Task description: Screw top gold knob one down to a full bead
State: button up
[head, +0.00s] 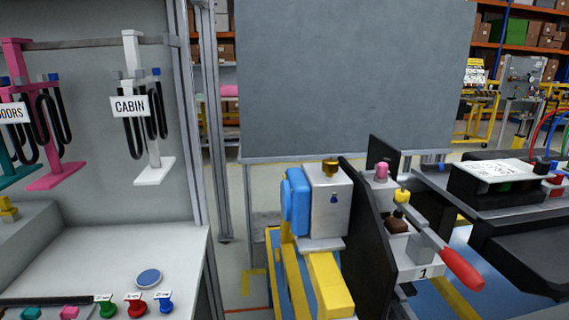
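A gold knob (330,166) sits on top of a light grey metal box (331,205) that carries a small dark blue drop mark. A blue round part (296,200) is fixed to the box's left side. The box stands on a yellow frame (328,285) at the lower middle of the head view. How far the knob is screwed in is too small to tell. My gripper is not in view, and nothing is seen touching the knob.
Right of the box are upright black plates (370,240), a label with "1" (423,272), a yellow knob (402,195) and a red handle (462,269). A grey panel (340,80) stands behind. At left, a white bench (100,260) sits below hanging cable racks.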

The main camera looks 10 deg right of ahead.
aim_at(330, 165)
jog(key=l+u, duration=0.7)
jog(key=k+l+u, duration=0.1)
jog(key=l+u, duration=0.2)
jog(key=l, duration=0.2)
